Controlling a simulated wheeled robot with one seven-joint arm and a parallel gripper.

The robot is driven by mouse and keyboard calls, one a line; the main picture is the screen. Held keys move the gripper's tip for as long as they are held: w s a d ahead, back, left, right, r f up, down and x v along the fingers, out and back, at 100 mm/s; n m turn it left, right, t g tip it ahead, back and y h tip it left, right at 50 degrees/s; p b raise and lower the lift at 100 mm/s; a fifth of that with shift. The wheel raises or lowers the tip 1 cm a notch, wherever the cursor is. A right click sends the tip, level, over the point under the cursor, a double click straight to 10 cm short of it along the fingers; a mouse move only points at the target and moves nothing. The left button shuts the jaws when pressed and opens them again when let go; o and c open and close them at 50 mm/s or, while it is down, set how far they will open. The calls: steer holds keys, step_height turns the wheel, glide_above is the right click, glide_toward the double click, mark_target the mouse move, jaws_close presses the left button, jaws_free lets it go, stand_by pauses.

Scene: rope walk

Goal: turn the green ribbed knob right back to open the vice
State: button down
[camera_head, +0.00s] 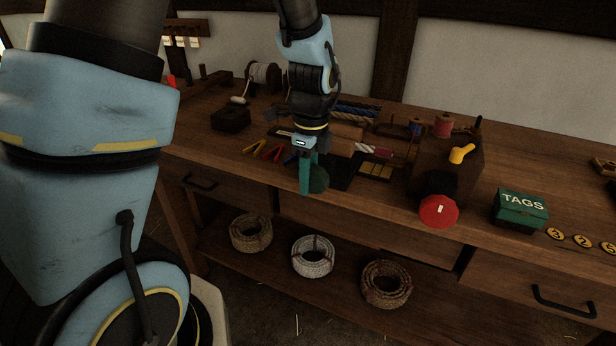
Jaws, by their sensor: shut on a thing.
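The green knob (320,181) is at the front edge of the workbench, left of the picture's middle. It is dark green and round, and its ribs are too small to make out. My gripper (305,186) comes down on it from above, with teal fingers shut on it. The fingers hide the knob's left part. A dark block (342,172) just behind and right of the knob may be part of the vice. Its jaws cannot be made out.
A red disc with a white mark (438,211) sticks out at the bench front to the right. A yellow handle (461,153) and a green TAGS box (521,210) are beyond it. Several small tools and cords lie behind my gripper. Rope coils (313,256) rest on the lower shelf.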

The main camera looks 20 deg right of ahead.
steer(key=g+h, duration=0.3)
steer(key=h, duration=0.1)
steer(key=shift+f+g, duration=0.25)
steer(key=shift+g, duration=0.05)
steer(key=g+h, duration=0.2)
steer(key=shift+s+d+h, duration=0.1)
steer(key=shift+d+h, duration=0.1)
steer(key=shift+h, duration=0.2)
steer(key=shift+s+d+g+h+p, duration=0.15)
steer(key=shift+g+h+p, duration=0.35)
steer(key=shift+g+h, duration=0.55)
steer(key=shift+s+d+f+g+h+p, duration=0.1)
steer(key=shift+f+g+h+p, duration=0.15)
steer(key=shift+g+h, duration=0.7)
steer(key=shift+s+d+g+h+b, duration=0.1)
steer(key=shift+g+h+b, duration=0.3)
steer(key=shift+g+h, duration=0.7)
steer(key=shift+g+h+b, duration=0.35)
steer(key=shift+g+h, duration=0.15)
steer(key=shift+g, duration=0.2)
steer(key=shift+s+r, duration=0.1)
steer(key=c, duration=0.6)
jaws_free()
steer(key=shift+c, duration=0.2)
